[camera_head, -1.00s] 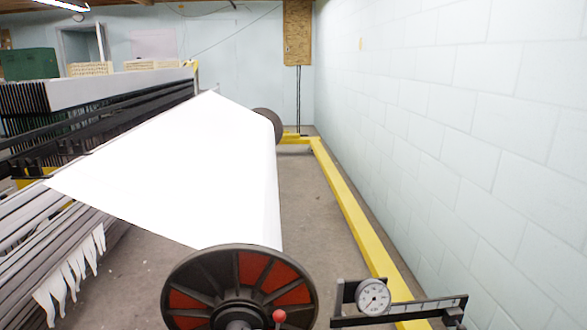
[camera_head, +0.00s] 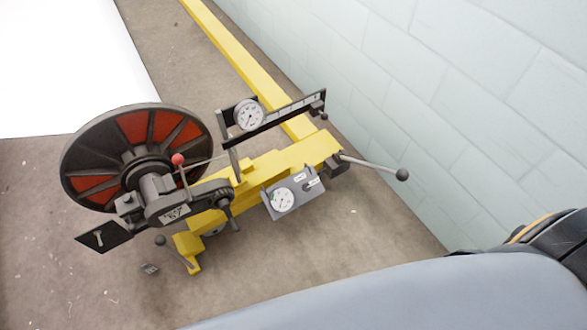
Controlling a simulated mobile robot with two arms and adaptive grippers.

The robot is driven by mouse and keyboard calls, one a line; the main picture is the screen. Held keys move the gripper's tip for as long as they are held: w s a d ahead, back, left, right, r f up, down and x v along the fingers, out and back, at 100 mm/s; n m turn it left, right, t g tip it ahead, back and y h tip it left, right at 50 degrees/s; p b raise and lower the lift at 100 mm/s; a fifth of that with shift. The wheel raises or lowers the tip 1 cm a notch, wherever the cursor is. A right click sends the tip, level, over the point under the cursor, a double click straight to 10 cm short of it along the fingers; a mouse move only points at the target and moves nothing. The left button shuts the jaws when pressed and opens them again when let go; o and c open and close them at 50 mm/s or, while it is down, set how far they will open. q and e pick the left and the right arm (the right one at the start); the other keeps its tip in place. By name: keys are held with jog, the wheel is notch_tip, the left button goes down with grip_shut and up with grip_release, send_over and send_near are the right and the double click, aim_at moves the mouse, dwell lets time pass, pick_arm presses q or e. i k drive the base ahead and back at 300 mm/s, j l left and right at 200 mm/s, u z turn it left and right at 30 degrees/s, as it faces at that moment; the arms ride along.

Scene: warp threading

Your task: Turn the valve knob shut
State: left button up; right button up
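A small grey panel (camera_head: 297,194) is fixed to the yellow frame (camera_head: 262,172), right of the big wheel. It carries a round white gauge (camera_head: 283,200) and small white labels. Small dark parts sit by the labels, but I cannot tell which part is the valve knob or how it is turned. A larger round gauge (camera_head: 249,115) sits on a black bracket above it. Neither of my grippers is in view. Part of my own body shows at the bottom right.
A black wheel with red panels (camera_head: 137,127) stands at the left, with a red-tipped lever (camera_head: 178,160) beside it. A ball-ended lever (camera_head: 401,174) sticks out right. The pale block wall (camera_head: 450,110) closes the right side. Bare floor (camera_head: 350,245) lies in front.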

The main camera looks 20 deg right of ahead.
aim_at(306, 187)
jog(key=z, duration=0.45)
jog(key=k, duration=1.1)
